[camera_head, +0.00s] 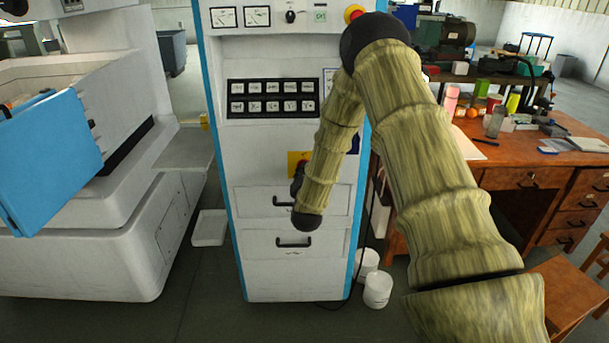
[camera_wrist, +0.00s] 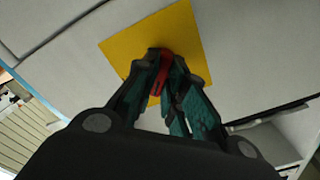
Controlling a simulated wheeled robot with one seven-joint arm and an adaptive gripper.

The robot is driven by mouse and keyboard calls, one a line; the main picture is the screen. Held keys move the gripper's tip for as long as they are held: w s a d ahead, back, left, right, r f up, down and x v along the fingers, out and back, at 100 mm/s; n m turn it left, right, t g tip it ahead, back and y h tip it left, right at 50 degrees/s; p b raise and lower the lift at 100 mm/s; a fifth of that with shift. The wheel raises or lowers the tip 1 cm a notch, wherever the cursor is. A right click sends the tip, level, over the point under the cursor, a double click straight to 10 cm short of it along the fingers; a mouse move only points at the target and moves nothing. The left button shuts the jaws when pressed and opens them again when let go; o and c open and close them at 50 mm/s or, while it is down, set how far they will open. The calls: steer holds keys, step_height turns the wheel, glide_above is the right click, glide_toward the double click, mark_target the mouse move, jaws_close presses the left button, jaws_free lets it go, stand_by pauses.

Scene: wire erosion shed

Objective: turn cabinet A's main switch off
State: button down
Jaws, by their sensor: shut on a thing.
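The cabinet (camera_head: 290,215) is tall and white with blue edges and stands in the middle of the head view. Its main switch has a yellow plate (camera_head: 293,160), mostly hidden behind my arm in that view. In the wrist view the yellow plate (camera_wrist: 190,40) is seen close up, tilted in the picture, with a red switch handle (camera_wrist: 165,68) at its middle. My gripper (camera_wrist: 163,75) is at the handle with its dark green fingers shut on it. In the head view my arm hides the gripper's fingers. The handle's exact angle is hard to tell.
Two drawers with black handles (camera_head: 293,241) are low on the cabinet. A white machine with a blue panel (camera_head: 45,160) stands at left. White buckets (camera_head: 378,290) stand on the floor beside the cabinet. A cluttered wooden desk (camera_head: 520,178) is at right.

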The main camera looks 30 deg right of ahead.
steer(key=shift+f+n+b, duration=0.15)
steer(key=shift+n+b, duration=0.6)
steer(key=shift+n, duration=3.25)
steer(key=shift+s, duration=0.1)
steer(key=c, duration=1.5)
jaws_free()
steer(key=v, duration=1.2)
